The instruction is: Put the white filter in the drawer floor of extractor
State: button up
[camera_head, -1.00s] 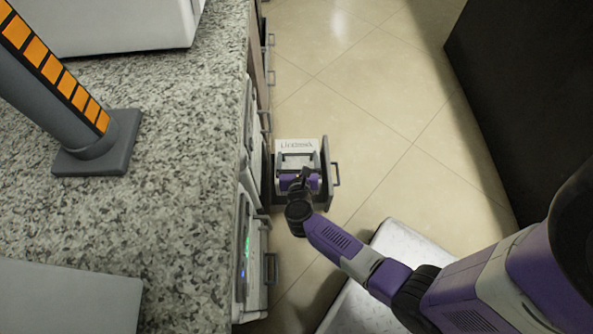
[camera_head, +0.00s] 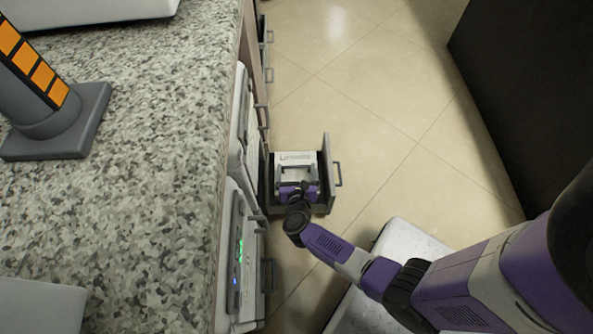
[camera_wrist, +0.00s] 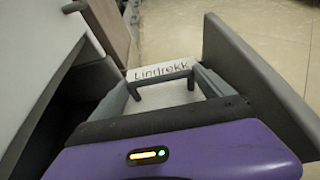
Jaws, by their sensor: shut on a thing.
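The white filter (camera_head: 296,157) is a white box with the label "Lindrekk" and a dark grey handle. It also shows in the wrist view (camera_wrist: 178,93). My gripper (camera_head: 297,178), purple and black, is shut on the filter from its near side. In the wrist view my gripper (camera_wrist: 163,86) has a grey finger at each side of the filter. The extractor drawer is pulled out, its grey front panel (camera_head: 328,165) standing right of the filter. The filter is within the drawer's outline, below the panel's top edge. The drawer floor is hidden, so contact with it cannot be told.
A speckled counter (camera_head: 150,150) runs along the left, with white appliances (camera_head: 240,255) in its front below. The drawer panel (camera_wrist: 255,75) stands close on the right in the wrist view. Tiled floor (camera_head: 390,130) is clear. A dark block (camera_head: 520,80) stands far right.

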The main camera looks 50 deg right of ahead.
jog(key=shift+f, duration=0.15)
jog(key=o, duration=1.8)
